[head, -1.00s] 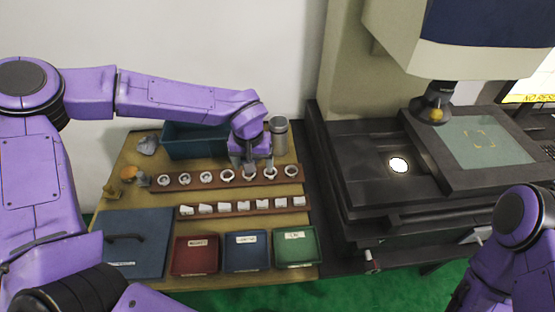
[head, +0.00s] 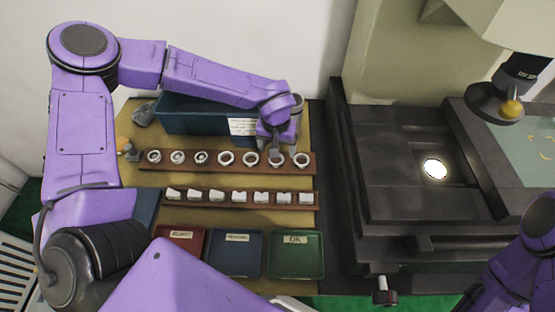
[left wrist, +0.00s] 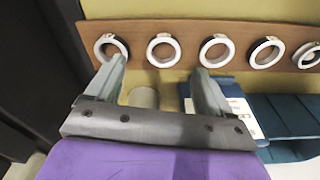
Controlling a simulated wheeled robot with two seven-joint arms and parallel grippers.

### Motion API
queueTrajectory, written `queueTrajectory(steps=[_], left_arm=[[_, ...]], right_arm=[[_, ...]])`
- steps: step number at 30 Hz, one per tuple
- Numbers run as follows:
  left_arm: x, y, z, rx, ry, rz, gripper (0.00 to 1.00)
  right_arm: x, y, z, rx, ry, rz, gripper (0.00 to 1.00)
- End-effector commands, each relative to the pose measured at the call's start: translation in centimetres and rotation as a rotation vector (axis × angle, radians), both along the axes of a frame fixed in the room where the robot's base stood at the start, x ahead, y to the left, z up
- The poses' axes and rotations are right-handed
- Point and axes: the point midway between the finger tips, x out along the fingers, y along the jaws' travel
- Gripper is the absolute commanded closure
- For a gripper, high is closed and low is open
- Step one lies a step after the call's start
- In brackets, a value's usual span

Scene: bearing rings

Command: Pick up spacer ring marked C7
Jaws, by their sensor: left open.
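Several pale spacer rings stand in a row in a brown wooden rack; the second from the right end (head: 276,160) is right by my left gripper (head: 281,151). No C7 mark can be read on any ring. In the left wrist view my left gripper (left wrist: 160,68) is open and empty. Its fingers point at the rack (left wrist: 188,29), and one white ring (left wrist: 163,50) lies ahead of the gap between the tips, apart from them. My right arm shows at the lower right of the head view, but its gripper is out of frame.
A second rack (head: 250,199) with white tags lies in front of the rings. Red (head: 178,255), blue (head: 234,264) and green (head: 295,267) labelled trays stand nearer. A teal bin (head: 190,117) and a grey cylinder stand behind. A dark machine (head: 395,130) borders the right.

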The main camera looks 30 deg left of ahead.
Motion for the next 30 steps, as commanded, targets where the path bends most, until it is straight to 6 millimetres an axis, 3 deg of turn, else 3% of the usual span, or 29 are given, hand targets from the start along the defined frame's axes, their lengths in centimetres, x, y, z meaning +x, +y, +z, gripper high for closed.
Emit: queueTrajectory(steps=[9,17,18,23,24,30], left_arm=[[0.5,0.6,-4.9,0.001,0.002,-0.002,0.18],[0.6,0.6,-5.5,0.0,-0.001,-0.003,0.18],[0.6,0.6,-5.5,0.0,-0.001,-0.003,0.24],[0.6,0.6,-5.4,0.0,-0.001,-0.003,0.76],[0.6,0.6,-5.4,0.0,-0.001,-0.003,0.81],[0.6,0.6,-5.4,0.0,-0.001,-0.003,0.81]], right_arm=[[0.0,0.0,0.3,0.0,0.0,0.0,0.13],[0.0,0.0,0.3,0.0,0.0,0.0,0.13],[0.0,0.0,0.3,0.0,0.0,0.0,0.13],[0.0,0.0,0.3,0.0,0.0,0.0,0.13],[0.0,0.0,0.3,0.0,0.0,0.0,0.13],[0.0,0.0,0.3,0.0,0.0,0.0,0.13]])
